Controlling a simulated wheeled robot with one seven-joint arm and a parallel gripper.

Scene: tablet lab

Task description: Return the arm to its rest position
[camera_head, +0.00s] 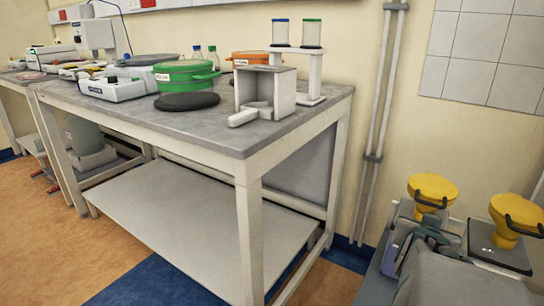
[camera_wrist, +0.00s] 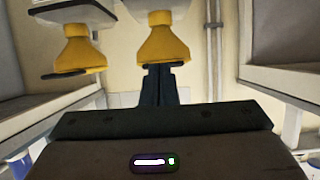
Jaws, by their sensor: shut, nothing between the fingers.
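My gripper (camera_wrist: 160,70) shows in the wrist view with its two dark fingers together and nothing between them. The fingertips appear just below a yellow funnel-shaped piece (camera_wrist: 164,42) in that picture; whether they touch it I cannot tell. A second yellow piece (camera_wrist: 78,52) is to the left, apart from the fingers. In the head view two yellow pieces, one on the left (camera_head: 434,188) and one on the right (camera_head: 514,212), stand at the lower right beside grey parts. My fingers cannot be made out clearly in the head view.
A grey-topped table (camera_head: 215,128) bears a green pot (camera_head: 185,78), an orange pot (camera_head: 250,58), a white stand with two tubes (camera_head: 313,75), a white block-like device (camera_head: 262,92) and a scale (camera_head: 110,88). Wall pipes (camera_head: 380,120) run behind. Orange floor (camera_head: 60,240) in front is clear.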

